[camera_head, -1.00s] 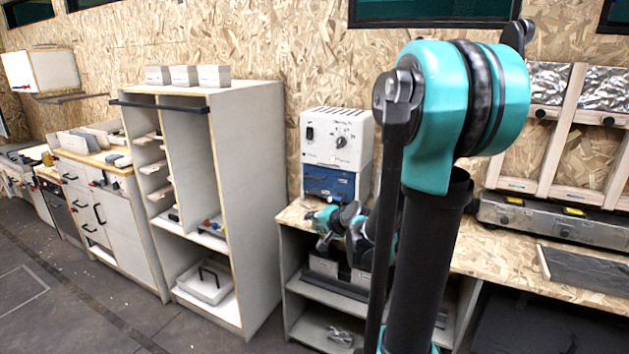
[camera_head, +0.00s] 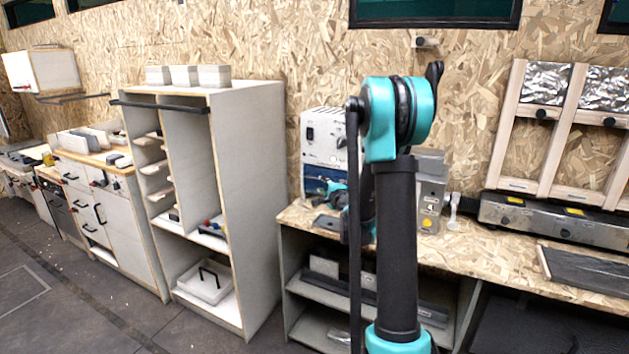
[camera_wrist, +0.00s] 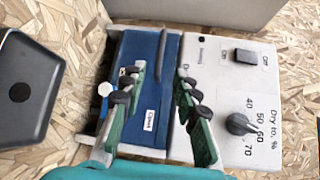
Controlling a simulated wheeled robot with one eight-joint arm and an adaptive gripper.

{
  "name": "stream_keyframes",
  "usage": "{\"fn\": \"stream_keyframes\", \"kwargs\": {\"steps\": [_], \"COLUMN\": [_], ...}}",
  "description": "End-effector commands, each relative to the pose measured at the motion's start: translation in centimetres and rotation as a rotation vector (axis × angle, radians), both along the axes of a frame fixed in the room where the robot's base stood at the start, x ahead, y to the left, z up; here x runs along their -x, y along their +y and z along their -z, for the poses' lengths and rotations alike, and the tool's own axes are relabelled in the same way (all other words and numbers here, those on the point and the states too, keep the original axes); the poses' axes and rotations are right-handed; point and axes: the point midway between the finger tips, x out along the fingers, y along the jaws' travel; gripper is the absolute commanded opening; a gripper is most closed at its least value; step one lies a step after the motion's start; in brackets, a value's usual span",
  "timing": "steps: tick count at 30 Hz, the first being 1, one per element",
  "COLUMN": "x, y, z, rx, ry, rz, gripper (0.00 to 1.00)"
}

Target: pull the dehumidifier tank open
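The dehumidifier (camera_head: 322,128) is a white box with a dial, standing on the wooden bench against the wall. Its blue tank (camera_head: 312,173) is in the lower front, partly hidden by my arm. In the wrist view the blue tank (camera_wrist: 138,112) fills the middle, with a dark blue bar handle (camera_wrist: 161,56) and a small white label; the white panel with dial is to its right. My gripper (camera_wrist: 158,76) is open, its green fingers spread on either side of the handle's line. I cannot tell whether the fingertips reach the handle. The tank appears shut.
A grey metal box (camera_head: 430,190) stands right of the dehumidifier, behind my arm. A dark tray (camera_wrist: 27,88) lies on the bench beside the tank. A tall shelf unit (camera_head: 250,200) stands to the left. A long metal appliance (camera_head: 550,222) sits farther right on the bench.

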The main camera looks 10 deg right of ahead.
Motion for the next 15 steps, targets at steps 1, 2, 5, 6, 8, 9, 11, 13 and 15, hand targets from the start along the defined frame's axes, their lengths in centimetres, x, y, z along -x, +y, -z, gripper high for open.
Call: {"fn": "stream_keyframes", "kwargs": {"steps": [1,2,5,6,8,9,11,13,15], "x": [-1.1,-1.7,-3.6,-4.3,-5.5,-6.2,-7.2,-8.2,-9.0], "y": [0.2,0.3,0.6,0.8,1.0,1.1,1.3,1.4,1.5], "z": [0.2,0.3,0.5,0.6,0.8,0.9,1.1,1.2,1.3], "rx": [0.002,0.002,0.001,0.001,0.003,0.003,0.002,0.002,0.003], "ry": [0.0,0.0,0.0,0.001,0.0,0.0,0.001,0.0,0.0], "rz": [-0.001,-0.001,-0.001,-0.001,-0.002,-0.002,-0.001,-0.001,0.0], "gripper": [0.31,0.31,0.31,0.31,0.31,0.31,0.31,0.31,0.31]}}
